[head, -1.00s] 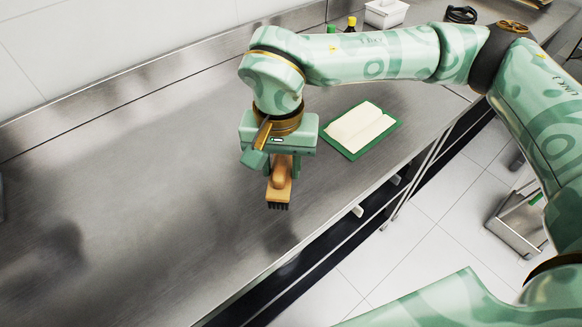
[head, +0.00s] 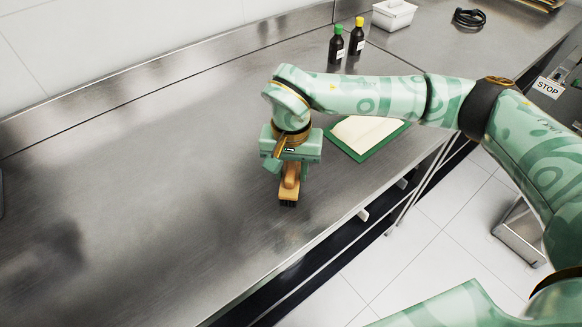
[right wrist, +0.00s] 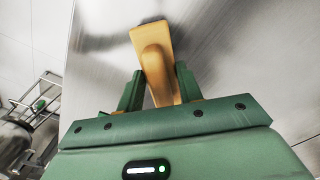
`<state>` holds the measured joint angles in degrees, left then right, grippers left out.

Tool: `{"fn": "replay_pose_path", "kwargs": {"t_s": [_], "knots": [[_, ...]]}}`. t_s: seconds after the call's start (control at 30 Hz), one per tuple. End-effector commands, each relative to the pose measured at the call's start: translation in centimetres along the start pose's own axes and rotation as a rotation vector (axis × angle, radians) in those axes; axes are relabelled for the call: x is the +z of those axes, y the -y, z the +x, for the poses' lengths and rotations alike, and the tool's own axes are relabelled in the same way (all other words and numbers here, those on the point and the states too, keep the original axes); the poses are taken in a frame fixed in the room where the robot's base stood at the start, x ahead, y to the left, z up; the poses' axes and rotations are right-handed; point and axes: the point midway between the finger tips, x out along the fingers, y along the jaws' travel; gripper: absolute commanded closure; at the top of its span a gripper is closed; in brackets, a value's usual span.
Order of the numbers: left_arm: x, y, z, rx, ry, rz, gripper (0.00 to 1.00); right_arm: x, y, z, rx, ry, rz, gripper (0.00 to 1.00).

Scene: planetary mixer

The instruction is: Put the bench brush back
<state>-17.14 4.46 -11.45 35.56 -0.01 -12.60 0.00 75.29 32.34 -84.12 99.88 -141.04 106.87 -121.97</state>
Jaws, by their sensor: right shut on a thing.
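The bench brush (head: 289,186) has a tan wooden body and dark bristles that point down. My right gripper (head: 290,172) is shut on it, over the steel bench (head: 170,190). In the right wrist view the brush (right wrist: 156,62) stands out between the two green fingers of the gripper (right wrist: 158,92). I cannot tell whether the bristles touch the bench top. My left gripper is not in view.
Two dark bottles with green (head: 336,46) and yellow (head: 357,37) caps, a white box (head: 394,14) and a black coil (head: 469,18) stand farther back.

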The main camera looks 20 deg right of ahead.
Motion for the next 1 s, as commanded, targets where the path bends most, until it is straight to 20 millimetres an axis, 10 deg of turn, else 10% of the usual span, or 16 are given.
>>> {"fn": "replay_pose_path", "kwargs": {"t_s": [0.07, 0.1, 0.17, 0.57, 1.0], "knots": [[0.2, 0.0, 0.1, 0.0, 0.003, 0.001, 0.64, 0.0, 0.0, 0.3, 0.0, 0.0, 0.0, 0.85], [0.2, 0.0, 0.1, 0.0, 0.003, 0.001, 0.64, 0.0, 0.0, 0.3, 0.0, -0.001, -0.001, 0.59], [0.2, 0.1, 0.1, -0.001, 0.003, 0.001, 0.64, 0.0, 0.0, 0.2, 0.0, 0.0, 0.0, 0.42], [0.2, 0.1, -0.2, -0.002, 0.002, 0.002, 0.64, -0.1, 0.0, -0.9, -0.001, -0.003, 0.0, 0.42], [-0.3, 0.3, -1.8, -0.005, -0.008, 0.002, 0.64, -0.1, 0.0, -10.4, -0.002, -0.004, 0.0, 0.42]]}}
